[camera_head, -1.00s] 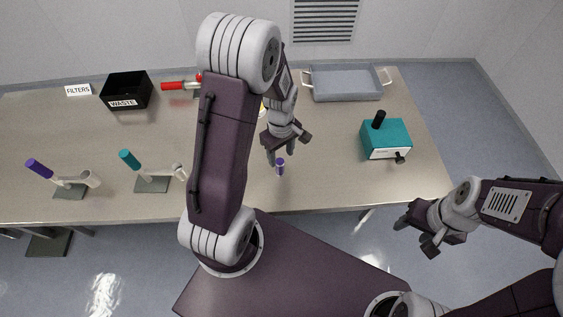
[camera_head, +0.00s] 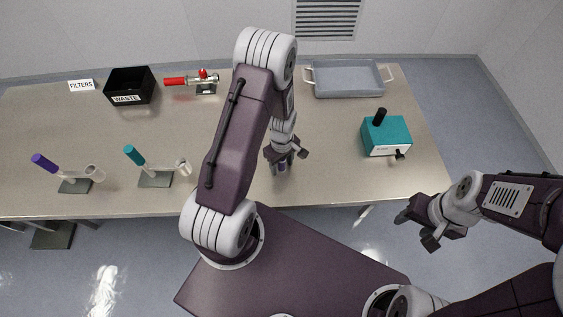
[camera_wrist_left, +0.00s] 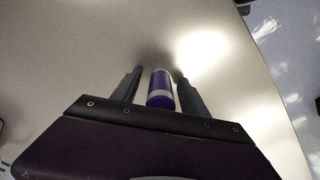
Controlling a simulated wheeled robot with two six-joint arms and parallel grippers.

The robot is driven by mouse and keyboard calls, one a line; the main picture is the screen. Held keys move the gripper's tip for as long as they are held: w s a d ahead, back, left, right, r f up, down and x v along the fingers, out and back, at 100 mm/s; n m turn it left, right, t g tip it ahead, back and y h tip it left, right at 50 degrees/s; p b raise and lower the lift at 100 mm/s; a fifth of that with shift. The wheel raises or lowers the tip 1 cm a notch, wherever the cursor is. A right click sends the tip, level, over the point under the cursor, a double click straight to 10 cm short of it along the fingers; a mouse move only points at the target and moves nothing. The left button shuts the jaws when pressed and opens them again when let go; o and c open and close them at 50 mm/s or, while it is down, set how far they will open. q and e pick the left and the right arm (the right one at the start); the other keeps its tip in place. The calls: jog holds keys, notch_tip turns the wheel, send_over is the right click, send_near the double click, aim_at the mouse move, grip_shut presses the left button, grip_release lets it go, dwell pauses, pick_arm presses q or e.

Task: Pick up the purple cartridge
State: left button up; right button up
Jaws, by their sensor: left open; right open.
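The purple cartridge (camera_wrist_left: 161,88) stands on the table between the two fingers of my left gripper (camera_wrist_left: 160,85) in the left wrist view. It is purple with pale bands at its ends. A gap shows on each side, narrower towards the right finger, so the gripper is open around it. In the head view the cartridge (camera_head: 282,167) is mostly hidden by my left gripper (camera_head: 284,163), which points down near the table's front edge. My right gripper (camera_head: 422,226) is open and empty, off the table's front right side.
A teal box (camera_head: 388,136) with a black knob and a grey tray (camera_head: 346,82) stand to the right. Table around the cartridge is clear.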

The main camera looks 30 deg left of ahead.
pick_arm(q)
grip_shut()
jog(key=shift+r, duration=0.5)
notch_tip(320, 180, up, 3)
jog(key=shift+f+b, duration=0.2)
jog(key=shift+b, duration=0.2)
jog(key=s+d+r+b, duration=0.4)
jog(key=s+d+r, duration=0.2)
jog(key=s, duration=0.4)
jog(key=shift+r, duration=0.75)
jog(key=shift+s, duration=0.1)
